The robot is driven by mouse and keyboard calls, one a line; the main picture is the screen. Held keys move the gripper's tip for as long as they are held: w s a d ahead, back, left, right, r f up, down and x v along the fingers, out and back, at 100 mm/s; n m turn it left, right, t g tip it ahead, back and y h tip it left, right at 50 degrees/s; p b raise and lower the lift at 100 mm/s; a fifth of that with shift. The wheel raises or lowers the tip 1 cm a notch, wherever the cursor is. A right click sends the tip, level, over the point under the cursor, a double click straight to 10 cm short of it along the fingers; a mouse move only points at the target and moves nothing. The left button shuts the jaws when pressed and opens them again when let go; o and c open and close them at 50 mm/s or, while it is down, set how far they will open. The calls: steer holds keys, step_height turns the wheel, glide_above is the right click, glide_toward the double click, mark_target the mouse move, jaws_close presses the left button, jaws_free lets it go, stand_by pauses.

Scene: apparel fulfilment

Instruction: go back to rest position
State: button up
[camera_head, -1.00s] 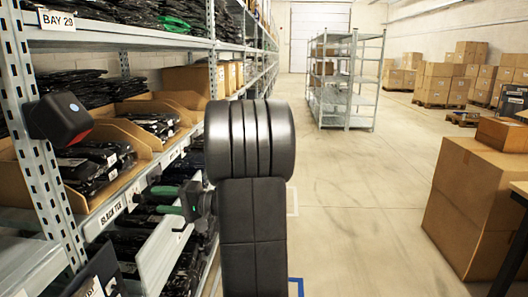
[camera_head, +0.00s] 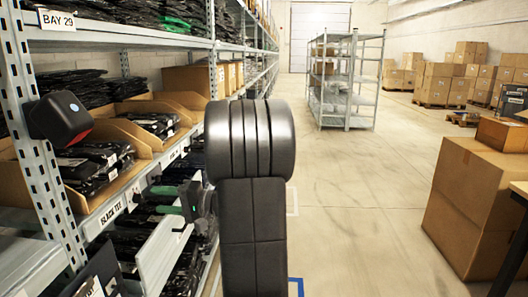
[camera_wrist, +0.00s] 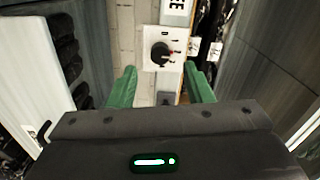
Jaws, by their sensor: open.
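My gripper (camera_wrist: 160,88) shows in the wrist view with its two green fingers spread apart and nothing between them. In the head view my gripper (camera_head: 166,199) is at the left of my dark arm, in front of the lower shelving, partly hidden by the arm. It is close to the shelf edge with the "BLACK TEE" label. Beyond the fingers, the wrist view shows a pale plate with a round dark knob-like thing (camera_wrist: 160,52) and part of a lettered label (camera_wrist: 176,6).
Shelving (camera_head: 46,170) with bagged dark garments (camera_head: 92,165) in cardboard bins lines the left side. A dark device (camera_head: 60,118) is fixed to its post. Large boxes (camera_head: 478,205) stand at the right. A metal rack (camera_head: 347,80) stands farther back. The middle floor (camera_head: 350,185) is clear.

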mark_target(142, 199)
steer(key=a, duration=0.5)
steer(key=shift+w+a, duration=0.15)
steer(key=shift+a, duration=0.05)
steer(key=shift+f+n, duration=0.1)
steer(key=shift+n, duration=0.3)
steer(key=n, duration=0.4)
steer(key=shift+d, duration=0.1)
steer(key=n, duration=0.3)
steer(key=shift+p, duration=0.3)
steer(key=shift+d+n, duration=0.15)
steer(key=shift+n, duration=0.35)
steer(key=d, duration=1.1)
steer(key=shift+s+d, duration=0.2)
steer(key=shift+s, duration=0.2)
